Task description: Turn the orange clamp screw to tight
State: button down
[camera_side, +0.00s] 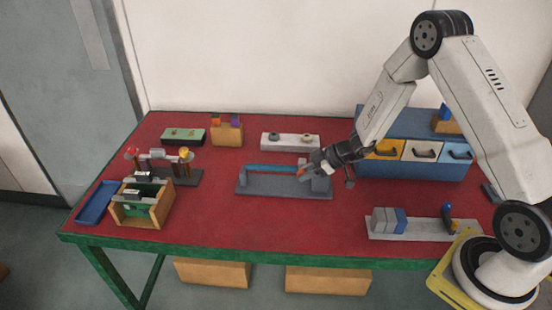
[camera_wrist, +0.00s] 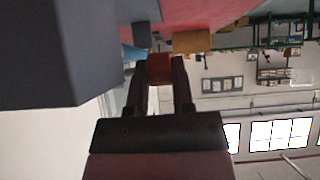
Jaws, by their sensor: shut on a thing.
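The orange clamp screw (camera_wrist: 160,67) sits between the two dark fingers of my gripper (camera_wrist: 160,82) in the wrist view. The fingers are shut on it from both sides. In the side view my gripper (camera_side: 304,172) is at the right end of a grey fixture (camera_side: 275,188), which carries a long blue bar (camera_side: 268,169). Only a small reddish-orange spot of the screw shows there, and the gripper hides the rest. How far the screw is turned cannot be told.
A white plate with two knobs (camera_side: 275,139) stands behind the fixture. A blue drawer unit (camera_side: 415,168) is to the right, near my arm. A wooden box (camera_side: 151,215) and a blue tray (camera_side: 92,205) are at the left. The red table front is clear at centre.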

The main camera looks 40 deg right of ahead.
jog(key=shift+f+t+y, duration=0.1)
jog(key=shift+t+y, duration=0.2)
dwell(0.4)
jog(key=c, duration=0.8)
grip_release()
jog(key=shift+o, duration=0.2)
jog(key=shift+s+d, duration=0.1)
jog(key=shift+d, duration=0.05)
jog(key=v, duration=0.7)
jog(key=shift+s+d+r, duration=0.15)
jog(key=shift+r, duration=0.1)
